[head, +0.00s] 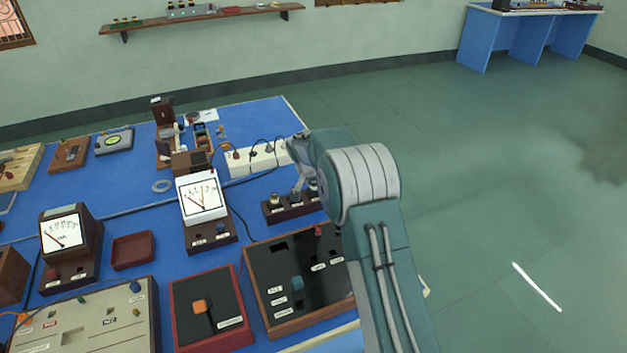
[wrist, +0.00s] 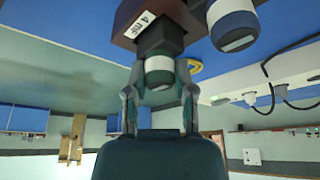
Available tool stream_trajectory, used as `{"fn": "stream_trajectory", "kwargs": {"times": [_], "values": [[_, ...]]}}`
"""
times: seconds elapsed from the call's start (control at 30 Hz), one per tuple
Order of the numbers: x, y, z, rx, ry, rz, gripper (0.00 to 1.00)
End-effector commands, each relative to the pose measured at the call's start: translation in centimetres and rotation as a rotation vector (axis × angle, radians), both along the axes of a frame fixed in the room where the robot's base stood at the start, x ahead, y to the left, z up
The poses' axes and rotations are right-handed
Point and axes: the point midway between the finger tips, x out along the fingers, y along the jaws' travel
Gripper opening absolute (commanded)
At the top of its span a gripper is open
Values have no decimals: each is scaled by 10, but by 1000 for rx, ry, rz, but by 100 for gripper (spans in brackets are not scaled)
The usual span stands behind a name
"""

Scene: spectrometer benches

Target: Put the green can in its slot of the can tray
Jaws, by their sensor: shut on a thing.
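My gripper (head: 300,180) is at the small dark brown can tray (head: 283,213) near the right edge of the blue bench. In the wrist view my gripper (wrist: 160,78) has its two fingers on either side of a can (wrist: 159,65) with a pale band and a green end, and is shut on it. The can lines up with the dark tray (wrist: 127,22), which carries a white label. I cannot tell whether the can is seated in a slot or just above it. Another can (wrist: 233,25), with a blue end, is beside it at upper right.
A white socket strip (head: 258,160) with dark leads lies behind the tray. A white-faced meter (head: 202,198) stands to its left. A wooden-framed black panel (head: 295,275) lies in front. Open floor is to the right of the bench.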

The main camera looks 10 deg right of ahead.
Motion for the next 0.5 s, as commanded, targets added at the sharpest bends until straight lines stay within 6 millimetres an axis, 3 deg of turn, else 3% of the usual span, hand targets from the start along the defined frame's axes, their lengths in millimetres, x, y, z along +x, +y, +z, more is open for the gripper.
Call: {"fn": "stream_trajectory", "kwargs": {"times": [0.47, 0.5], "values": [[0, 1, -5, -1, -1, 1, 0], [0, 1, -5, -1, -1, 1, 51]]}}
